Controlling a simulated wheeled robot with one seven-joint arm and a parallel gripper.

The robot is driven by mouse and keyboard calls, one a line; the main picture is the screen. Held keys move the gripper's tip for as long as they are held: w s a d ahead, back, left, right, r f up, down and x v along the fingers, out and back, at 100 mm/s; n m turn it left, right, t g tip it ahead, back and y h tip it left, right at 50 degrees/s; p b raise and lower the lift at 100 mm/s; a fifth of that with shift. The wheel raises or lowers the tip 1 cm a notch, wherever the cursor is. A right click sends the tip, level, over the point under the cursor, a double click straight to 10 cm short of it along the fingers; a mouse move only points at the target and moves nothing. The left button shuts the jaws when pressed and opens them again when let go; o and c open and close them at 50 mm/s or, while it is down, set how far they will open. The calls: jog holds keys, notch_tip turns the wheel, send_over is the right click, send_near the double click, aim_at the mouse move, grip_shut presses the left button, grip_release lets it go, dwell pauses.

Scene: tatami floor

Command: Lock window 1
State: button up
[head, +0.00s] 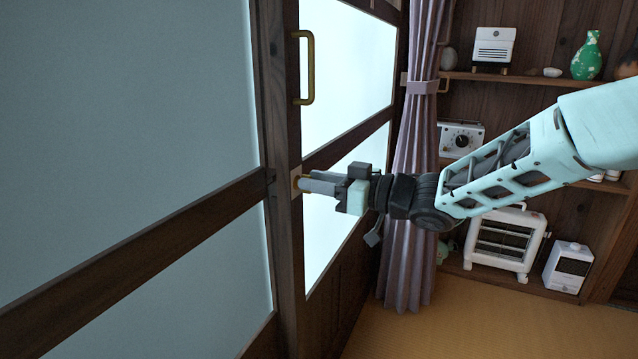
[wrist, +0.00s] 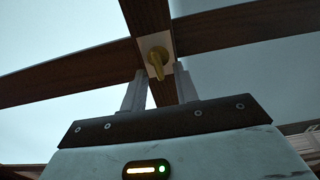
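The window (head: 150,110) has dark wooden frames and frosted panes, and fills the left of the head view. A brass latch lever (wrist: 157,68) on a pale plate shows in the wrist view, where the frame bars cross. It points down, slightly tilted. My gripper (head: 302,184) reaches left to the window's middle stile at the latch plate. In the wrist view its two fingers (wrist: 157,92) are apart, one on each side of the lever, with gaps between. Whether a finger touches the lever cannot be told. In the head view the fingers mostly hide the latch.
A brass pull handle (head: 308,68) sits on the stile above the latch. A tied purple curtain (head: 408,160) hangs right of the window. Wooden shelves (head: 510,79) hold a green vase (head: 587,56), a radio (head: 461,140) and a white heater (head: 505,243). The tatami floor (head: 480,332) is clear.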

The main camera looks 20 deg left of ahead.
grip_shut()
dwell(0.3)
jog(key=n+b, duration=0.1)
jog(key=n, duration=0.1)
jog(key=n+b, duration=0.1)
jog(key=n, duration=0.2)
jog(key=n+b, duration=0.1)
jog(key=n, duration=0.1)
jog(key=shift+s+f+b, duration=0.3)
jog(key=shift+s, duration=0.1)
jog(key=n+b, duration=0.1)
jog(key=n, duration=0.1)
jog(key=n+b, duration=0.3)
jog(key=n, duration=0.1)
jog(key=shift+s+f, duration=0.15)
jog(key=shift+f, duration=0.1)
jog(key=n+b, duration=0.4)
jog(key=shift+f+n, duration=0.1)
jog(key=shift+n, duration=0.5)
